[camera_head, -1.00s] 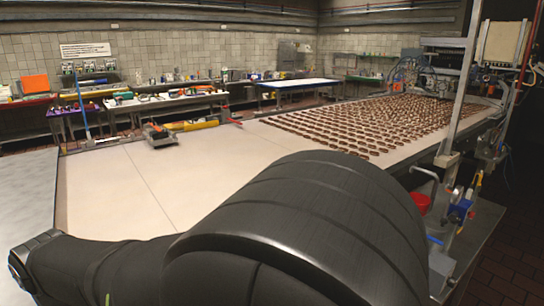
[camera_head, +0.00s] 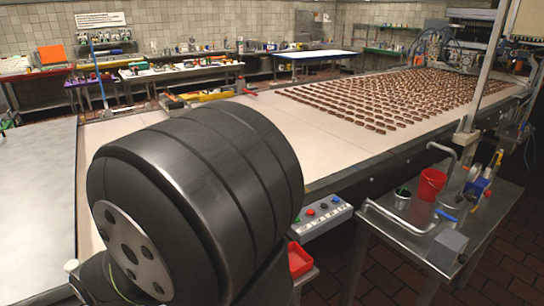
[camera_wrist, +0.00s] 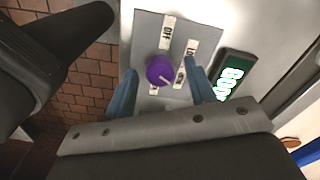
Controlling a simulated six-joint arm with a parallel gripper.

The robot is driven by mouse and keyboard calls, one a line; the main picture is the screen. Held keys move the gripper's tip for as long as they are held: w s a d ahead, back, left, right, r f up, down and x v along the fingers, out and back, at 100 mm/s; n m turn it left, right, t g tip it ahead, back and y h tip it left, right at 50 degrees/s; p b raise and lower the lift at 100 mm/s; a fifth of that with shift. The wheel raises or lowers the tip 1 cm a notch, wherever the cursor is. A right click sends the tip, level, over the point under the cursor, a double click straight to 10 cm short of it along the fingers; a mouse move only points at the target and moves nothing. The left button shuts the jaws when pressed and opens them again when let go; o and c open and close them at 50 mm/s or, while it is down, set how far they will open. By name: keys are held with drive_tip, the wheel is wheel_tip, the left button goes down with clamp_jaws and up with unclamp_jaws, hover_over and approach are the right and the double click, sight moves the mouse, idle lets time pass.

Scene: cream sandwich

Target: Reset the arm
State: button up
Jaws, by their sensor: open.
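My gripper (camera_wrist: 160,68) shows in the wrist view as two blue fingers, open with nothing between them in their grasp. A purple round knob (camera_wrist: 160,70) with a white pointer mark sits on a grey panel (camera_wrist: 146,28), framed between the fingers in the picture. Whether the fingertips touch the knob or panel I cannot tell. White labels surround the knob; one reads "Off". In the head view, my large dark arm joint fills the lower left, and my gripper is hidden.
A lit green display (camera_wrist: 232,82) stands beside the panel. A long pale conveyor (camera_head: 330,140) carries rows of brown bars. A button box (camera_head: 322,218), red tray (camera_head: 299,260), and metal side table (camera_head: 390,262) with a red bucket (camera_head: 431,184) stand along its right side.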

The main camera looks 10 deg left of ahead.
wheel_tip(320, 180, up, 17)
wheel_tip(320, 180, down, 17)
drive_tip(key=shift+f, duration=0.15)
drive_tip(key=shift+n, duration=1.7)
drive_tip(key=n, duration=0.5)
drive_tip(key=shift+r+n, duration=0.2)
drive_tip(key=shift+n, duration=0.1)
drive_tip(key=n, duration=0.4)
drive_tip(key=shift+n, duration=2.3)
